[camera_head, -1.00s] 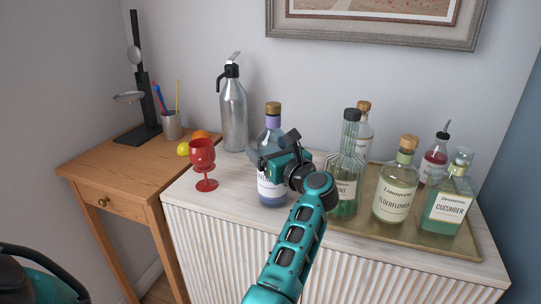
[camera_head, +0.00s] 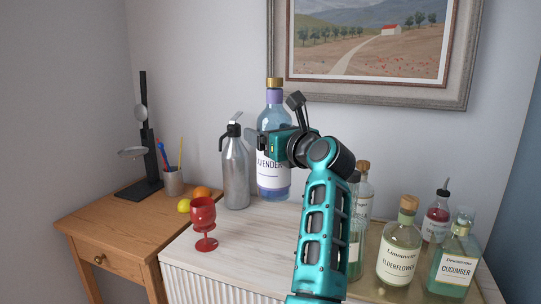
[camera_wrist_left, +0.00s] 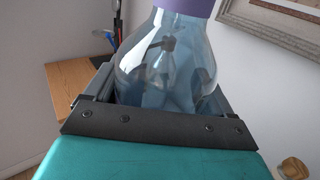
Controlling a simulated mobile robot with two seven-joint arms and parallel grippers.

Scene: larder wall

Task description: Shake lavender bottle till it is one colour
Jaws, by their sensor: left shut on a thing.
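The lavender bottle (camera_head: 273,178) is upright in the head view, with a gold cap, purple collar and a white label partly hidden by my gripper. My left gripper (camera_head: 266,143) is shut around its body and holds it above the cabinet top. In the left wrist view the bottle (camera_wrist_left: 165,65) sits between the jaws (camera_wrist_left: 160,100); its glass looks blue-grey with reflections. Below the label it looks bluish violet, and above it paler blue. Whether the contents are one colour I cannot tell. My right gripper is not in view.
A steel siphon (camera_head: 236,175) stands close left of the bottle, with a red goblet (camera_head: 203,222) in front. At right a tray (camera_head: 384,291) holds several bottles, including elderflower (camera_head: 398,258) and cucumber (camera_head: 455,265). A picture frame (camera_head: 400,97) hangs behind. The cabinet top (camera_head: 255,240) is clear in the middle.

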